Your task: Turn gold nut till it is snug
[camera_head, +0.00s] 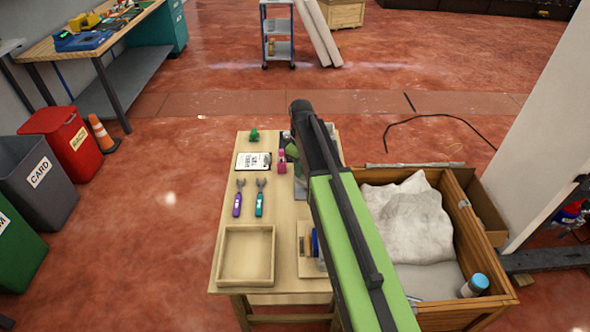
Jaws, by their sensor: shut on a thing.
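The gold nut does not show in the head view; my own green and black arm covers the middle right of the small wooden table (230,232). My gripper is hidden behind the arm, so its jaws and anything in them cannot be seen. A purple-handled tool (238,203) and a teal-handled tool (260,204) lie side by side on the table. A white printed card (253,162) lies beyond them. A small pink bottle (282,161) stands right of the card, and a small green object (254,135) is at the far edge.
An empty shallow wooden tray (246,282) sits at the table's near left. A small board (304,258) with dark and blue items is partly hidden. A wooden crate (483,240) with white sheeting (405,220) and a blue-capped bottle (474,286) stands right. Bins (62,140) are far left.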

